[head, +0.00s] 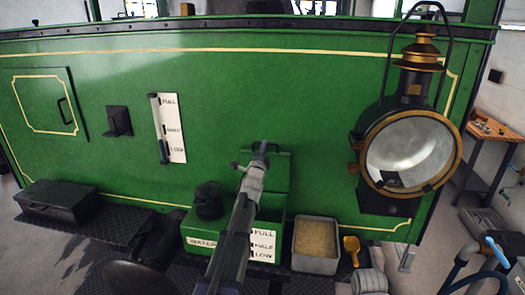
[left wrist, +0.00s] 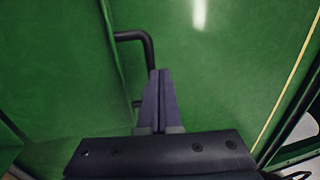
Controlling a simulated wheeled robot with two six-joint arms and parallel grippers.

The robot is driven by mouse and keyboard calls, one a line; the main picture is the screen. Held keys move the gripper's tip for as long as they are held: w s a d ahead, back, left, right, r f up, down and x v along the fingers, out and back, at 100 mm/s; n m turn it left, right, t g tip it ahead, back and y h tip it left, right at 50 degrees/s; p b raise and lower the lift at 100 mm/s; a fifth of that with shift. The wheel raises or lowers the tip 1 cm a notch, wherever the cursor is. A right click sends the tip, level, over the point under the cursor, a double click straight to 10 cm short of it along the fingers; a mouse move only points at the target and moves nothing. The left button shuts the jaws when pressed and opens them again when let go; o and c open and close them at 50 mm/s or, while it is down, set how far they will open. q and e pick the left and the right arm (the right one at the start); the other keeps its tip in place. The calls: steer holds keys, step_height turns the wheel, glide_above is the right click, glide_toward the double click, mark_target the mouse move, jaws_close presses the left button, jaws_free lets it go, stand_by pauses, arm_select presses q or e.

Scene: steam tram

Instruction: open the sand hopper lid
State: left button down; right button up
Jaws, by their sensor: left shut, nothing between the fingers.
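The sand hopper appears to be the green box (head: 270,205) low against the tram front, partly hidden by my left arm. A green panel (head: 280,172), which looks like its lid, stands up at the back of the box; my arm hides part of it. My left gripper (head: 262,148) is shut and empty, with its tips by the panel's upper edge. In the left wrist view the shut fingers (left wrist: 160,72) are just right of a dark bent bar handle (left wrist: 146,42) on a green surface. I cannot tell whether they touch it. My right gripper is not in view.
A grey tray of sand (head: 316,264) and a yellow scoop (head: 351,247) are to the right. A large lamp (head: 410,155) juts out at right. A black box (head: 55,203) stands far left.

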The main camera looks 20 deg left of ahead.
arm_select(q)
steer(key=shift+r, duration=0.1)
stand_by(0.6)
steer(key=s+d+r+p, duration=0.1)
steer(key=s, duration=0.5)
steer(key=s+d+r+p, duration=0.2)
steer(key=s, duration=0.5)
steer(key=s+d+f+n+g+h+b, duration=0.25)
steer(key=s+d+f+n+g, duration=0.2)
steer(key=d+f, duration=0.65)
steer(key=s+d+f+n+g+h+b, duration=0.1)
steer(key=s+d+f+n+g+b, duration=0.4)
steer(key=d+f, duration=0.6)
steer(key=s+d+f+g, duration=0.3)
steer(key=s+f, duration=0.1)
steer(key=s, duration=0.3)
steer(key=s+d+f+n+g+b, duration=0.1)
steer(key=s+d+f+g, duration=0.1)
steer(key=s+f+g, duration=0.2)
steer(key=s+d+f+n+g, duration=0.1)
steer(key=s+d+f+g, duration=0.2)
steer(key=s, duration=0.7)
steer(key=shift+s+d+f+b, duration=0.25)
steer(key=shift+d+f+b, duration=0.05)
steer(key=shift+f, duration=0.55)
